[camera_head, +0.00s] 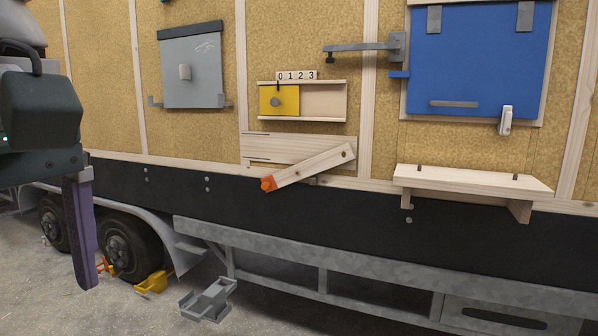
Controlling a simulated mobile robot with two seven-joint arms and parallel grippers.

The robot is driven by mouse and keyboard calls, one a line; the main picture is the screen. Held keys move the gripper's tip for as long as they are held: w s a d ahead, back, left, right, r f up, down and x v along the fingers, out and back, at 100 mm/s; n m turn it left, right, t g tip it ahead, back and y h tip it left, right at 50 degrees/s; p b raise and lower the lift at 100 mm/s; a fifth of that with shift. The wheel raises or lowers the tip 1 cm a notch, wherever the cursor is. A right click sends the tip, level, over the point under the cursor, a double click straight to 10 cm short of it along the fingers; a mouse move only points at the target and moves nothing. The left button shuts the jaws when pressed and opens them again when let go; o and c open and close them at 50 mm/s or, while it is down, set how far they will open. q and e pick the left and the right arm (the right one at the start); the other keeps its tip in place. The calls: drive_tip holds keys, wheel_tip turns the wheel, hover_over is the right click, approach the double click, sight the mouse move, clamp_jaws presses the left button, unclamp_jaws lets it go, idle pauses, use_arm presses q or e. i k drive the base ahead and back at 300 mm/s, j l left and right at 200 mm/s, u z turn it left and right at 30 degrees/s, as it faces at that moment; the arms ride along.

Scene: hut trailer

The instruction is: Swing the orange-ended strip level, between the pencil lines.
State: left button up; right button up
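The wooden strip (315,166) is tilted on the trailer wall. Its orange end (268,184) hangs low at the left, and its other end is higher at the right, where a dark pin or screw head shows. Behind it is a pale wooden board (280,146). Short dark lines (263,159) show near the board's left end, above the orange end. My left gripper (88,280) points down at the far left, well apart from the strip. Its purple fingers overlap from this side, so the gap between them is hidden. My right gripper is out of view.
Above the board is a frame with a yellow sliding panel (280,101) and number tiles (297,75). A grey door (191,72) is at upper left, a blue door (478,60) at upper right. A wooden shelf (472,178) juts out right of the strip.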

sight(343, 154)
drive_tip(key=i, duration=0.85)
drive_tip(key=i+j, duration=0.15)
drive_tip(key=i, duration=1.6)
drive_tip(key=j+z, duration=0.05)
